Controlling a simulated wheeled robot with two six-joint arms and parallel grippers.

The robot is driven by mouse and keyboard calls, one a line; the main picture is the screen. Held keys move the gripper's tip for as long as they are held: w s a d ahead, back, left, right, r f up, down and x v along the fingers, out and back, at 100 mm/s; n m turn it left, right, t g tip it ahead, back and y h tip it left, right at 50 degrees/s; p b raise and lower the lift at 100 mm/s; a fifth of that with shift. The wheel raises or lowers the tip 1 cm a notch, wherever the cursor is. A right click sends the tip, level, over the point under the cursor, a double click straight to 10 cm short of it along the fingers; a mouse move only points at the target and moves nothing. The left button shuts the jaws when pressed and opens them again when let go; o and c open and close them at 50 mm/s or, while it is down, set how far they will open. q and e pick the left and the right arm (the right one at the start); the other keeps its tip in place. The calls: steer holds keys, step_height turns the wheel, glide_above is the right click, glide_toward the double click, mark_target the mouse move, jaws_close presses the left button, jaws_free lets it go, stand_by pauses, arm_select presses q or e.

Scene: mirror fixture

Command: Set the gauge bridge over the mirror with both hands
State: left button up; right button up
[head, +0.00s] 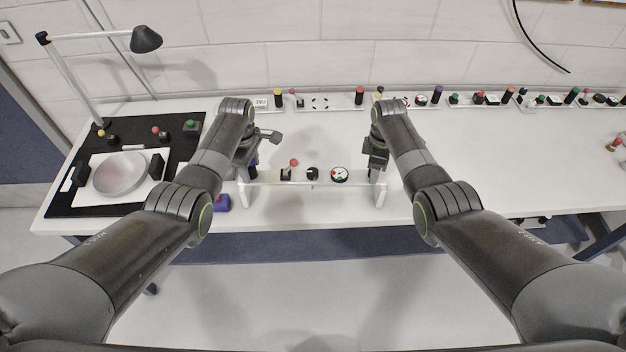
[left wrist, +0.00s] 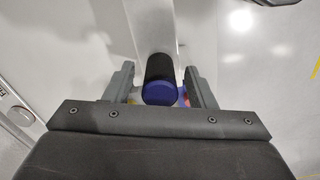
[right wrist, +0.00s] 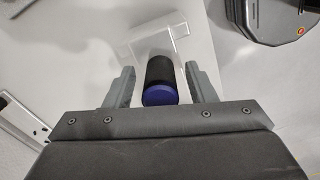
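The gauge bridge (head: 325,184) is a white bar on two legs, standing on the white table, with a red-topped switch, a black knob and a round dial on it. The mirror (head: 118,174) is a round, pale disc on a white sheet at the left; the bridge stands apart from it. My left gripper (left wrist: 160,80) is open, its fingers on either side of a black handle with a blue end (left wrist: 161,92), with gaps visible. My right gripper (right wrist: 161,80) is likewise open around the other blue-ended black handle (right wrist: 160,94). The head view partly hides both handles behind the grippers.
A black mat (head: 66,200) under the sheet carries small knobs and black blocks beside the mirror. A lamp (head: 146,40) leans over the back left. Rails with several buttons (head: 490,98) line the back. A blue item (head: 222,202) lies near the front edge.

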arm_select(q)
jaws_close()
arm_select(e)
jaws_close()
arm_select(q)
steer(key=shift+w+r, duration=0.1)
steer(key=shift+r, duration=0.15)
arm_select(e)
steer(key=shift+w+r, duration=0.15)
steer(key=shift+r, duration=0.1)
